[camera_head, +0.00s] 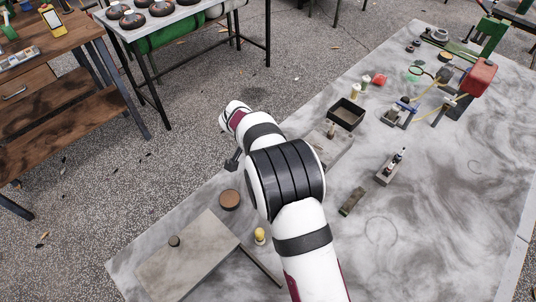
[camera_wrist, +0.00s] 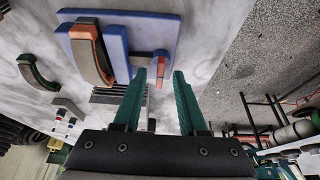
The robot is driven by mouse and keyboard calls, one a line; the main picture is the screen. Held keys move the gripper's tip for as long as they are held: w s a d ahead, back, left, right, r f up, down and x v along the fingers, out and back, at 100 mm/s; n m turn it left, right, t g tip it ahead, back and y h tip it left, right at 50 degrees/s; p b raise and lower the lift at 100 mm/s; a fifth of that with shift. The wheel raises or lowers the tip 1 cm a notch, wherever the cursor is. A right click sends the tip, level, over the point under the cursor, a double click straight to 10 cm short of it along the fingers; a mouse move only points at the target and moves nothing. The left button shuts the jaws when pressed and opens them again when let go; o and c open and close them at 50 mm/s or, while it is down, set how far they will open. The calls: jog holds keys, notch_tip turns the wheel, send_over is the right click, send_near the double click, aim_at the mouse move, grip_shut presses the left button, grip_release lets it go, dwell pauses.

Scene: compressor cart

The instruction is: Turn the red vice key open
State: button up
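My gripper (camera_wrist: 159,74) shows in the wrist view with two teal fingers spread apart. Between the fingertips is a small red piece (camera_wrist: 160,82), apparently the end of the red key; a gap shows between it and the right finger. It sits at the end of a short grey bar (camera_wrist: 142,60) beside a blue plate (camera_wrist: 117,35). I cannot tell whether the left finger touches the key, or how far the key is turned. In the head view my arm hides the fingertips, and I cannot make out the key.
A curved orange-and-grey part (camera_wrist: 90,52) stands on the blue plate, left of the fingers. A dark green curved part (camera_wrist: 38,73) lies farther left. In the head view the marble table (camera_head: 440,200) bears a black open box (camera_head: 346,114) and a red can (camera_head: 479,77).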

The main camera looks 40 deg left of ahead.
jog(key=shift+r, duration=0.1)
jog(key=v, duration=1.5)
jog(key=shift+s+r, duration=0.2)
jog(key=shift+r, duration=0.05)
jog(key=w+d+r+m+g, duration=0.1)
jog(key=w+d+r+g, duration=0.15)
jog(key=d, duration=1.15)
jog(key=w+d+r+m+g, duration=0.1)
jog(key=d+r+m, duration=0.15)
jog(key=d, duration=1.05)
jog(key=s+d+f+m+g+y, duration=0.1)
jog(key=s+d+f+m, duration=0.1)
jog(key=s+d, duration=1.2)
jog(key=s, duration=0.2)
jog(key=shift+s+f+y, duration=0.3)
jog(key=shift+y, duration=0.1)
